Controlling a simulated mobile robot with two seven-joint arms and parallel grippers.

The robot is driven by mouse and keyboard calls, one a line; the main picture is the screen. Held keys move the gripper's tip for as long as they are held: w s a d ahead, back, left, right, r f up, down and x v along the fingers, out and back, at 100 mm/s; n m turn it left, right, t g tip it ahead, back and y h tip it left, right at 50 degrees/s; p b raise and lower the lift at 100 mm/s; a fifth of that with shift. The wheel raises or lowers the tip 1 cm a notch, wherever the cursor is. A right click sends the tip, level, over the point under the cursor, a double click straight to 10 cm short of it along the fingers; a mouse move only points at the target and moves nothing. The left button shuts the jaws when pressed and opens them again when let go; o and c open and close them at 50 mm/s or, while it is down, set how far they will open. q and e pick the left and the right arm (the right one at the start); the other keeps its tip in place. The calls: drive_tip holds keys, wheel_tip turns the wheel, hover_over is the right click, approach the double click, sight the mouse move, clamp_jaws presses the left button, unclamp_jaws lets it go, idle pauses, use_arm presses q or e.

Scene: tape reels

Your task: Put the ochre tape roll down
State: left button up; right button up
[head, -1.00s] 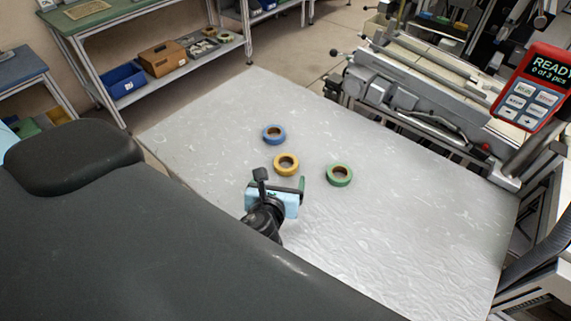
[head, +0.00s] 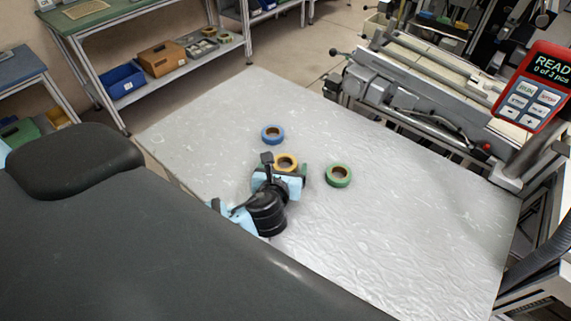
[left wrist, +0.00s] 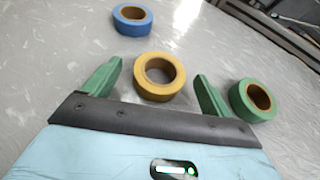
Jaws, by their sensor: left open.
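The ochre tape roll (head: 296,161) lies flat on the pale table, partly hidden by my left gripper in the head view. In the left wrist view the ochre roll (left wrist: 160,93) shows whole, between the two green fingers and toward their tips. My left gripper (head: 285,166) is open, close to the roll on its near side. Its fingers (left wrist: 158,72) stand apart with a gap on each side of the roll. My right gripper is not in view.
A blue tape roll (head: 273,141) lies beyond the ochre one, and a green tape roll (head: 338,183) lies to its right, near the right finger in the wrist view. The table (head: 420,210) is clear to the right. A grey machine (head: 420,100) stands behind it.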

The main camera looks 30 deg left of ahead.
sight(284, 156)
use_arm(q)
drive_tip(key=shift+w+a+f, duration=0.1)
drive_tip(key=shift+w+f, duration=0.1)
drive_tip(key=shift+w, duration=0.1)
drive_tip(key=c, duration=1.2)
drive_tip(key=shift+r, duration=0.1)
drive_tip(key=shift+r, duration=0.1)
drive_tip(key=shift+r, duration=0.55)
wheel_tip(284, 156, up, 3)
drive_tip(key=shift+f+p, duration=0.2)
drive_tip(key=shift+p, duration=0.2)
drive_tip(key=s+d, duration=0.2)
drive_tip(key=s, duration=0.2)
drive_tip(key=s+d, duration=0.3)
drive_tip(key=s, duration=0.2)
drive_tip(key=s+d+r, duration=0.1)
drive_tip(key=s+d, duration=0.1)
drive_tip(key=s, duration=0.3)
drive_tip(key=shift+d, duration=0.4)
